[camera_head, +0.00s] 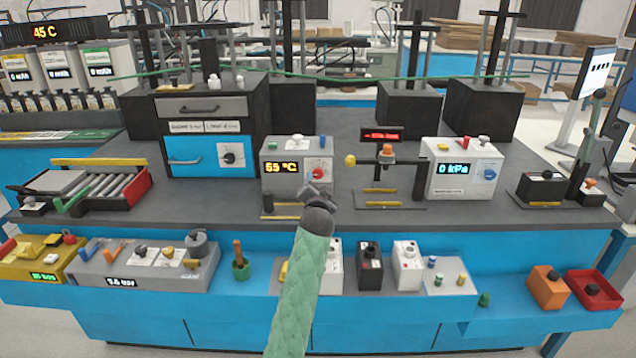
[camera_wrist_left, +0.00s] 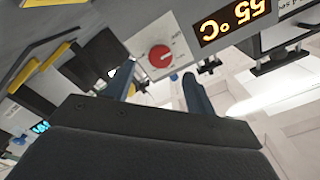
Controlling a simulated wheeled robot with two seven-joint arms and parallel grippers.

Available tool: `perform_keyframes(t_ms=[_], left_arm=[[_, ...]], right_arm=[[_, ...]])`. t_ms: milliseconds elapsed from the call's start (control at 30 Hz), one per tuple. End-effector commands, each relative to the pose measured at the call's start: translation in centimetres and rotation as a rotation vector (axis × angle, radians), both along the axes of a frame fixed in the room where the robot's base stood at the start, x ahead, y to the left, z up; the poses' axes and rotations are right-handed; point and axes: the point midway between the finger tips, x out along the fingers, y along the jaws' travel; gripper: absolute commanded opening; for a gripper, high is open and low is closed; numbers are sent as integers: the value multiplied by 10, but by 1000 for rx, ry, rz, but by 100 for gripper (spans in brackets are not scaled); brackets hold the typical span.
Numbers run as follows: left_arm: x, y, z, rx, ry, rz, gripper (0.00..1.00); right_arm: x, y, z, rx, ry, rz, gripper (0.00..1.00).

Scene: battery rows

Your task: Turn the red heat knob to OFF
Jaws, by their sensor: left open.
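The red heat knob (camera_head: 318,173) is on the front of a grey heater box (camera_head: 284,154) whose orange display reads about 55 °C. In the left wrist view the red knob (camera_wrist_left: 160,56) sits on a pale dial plate with small marks too blurred to read. I cannot tell where it points. My left gripper (camera_head: 318,191) is just in front of and below the knob in the head view. In the wrist view its two dark blue fingers (camera_wrist_left: 159,73) are open and empty, with the knob showing between their tips, apparently apart from it. My right gripper is not in view.
A stand with a yellow knob (camera_head: 350,161) and a grey pressure box (camera_head: 465,168) are right of the heater. A blue-front drawer cabinet (camera_head: 195,157) is on its left. A lower blue shelf (camera_head: 335,325) holds several small devices.

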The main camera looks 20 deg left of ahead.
Motion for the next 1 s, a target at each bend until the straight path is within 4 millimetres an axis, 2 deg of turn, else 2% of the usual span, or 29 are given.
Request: perform_keyframes(t_ms=[200, 633, 867, 1000], left_arm=[[-19, -6, 0, -1, -1, -1, 55], [-21, -6, 0, -12, -4, 0, 55], [-27, -1, -27, -194, 110, 45, 55], [-44, -5, -28, -351, 181, 59, 55]], right_arm=[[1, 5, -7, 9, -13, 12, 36], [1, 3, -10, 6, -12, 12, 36], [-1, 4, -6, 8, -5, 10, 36], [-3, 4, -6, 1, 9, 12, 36]])
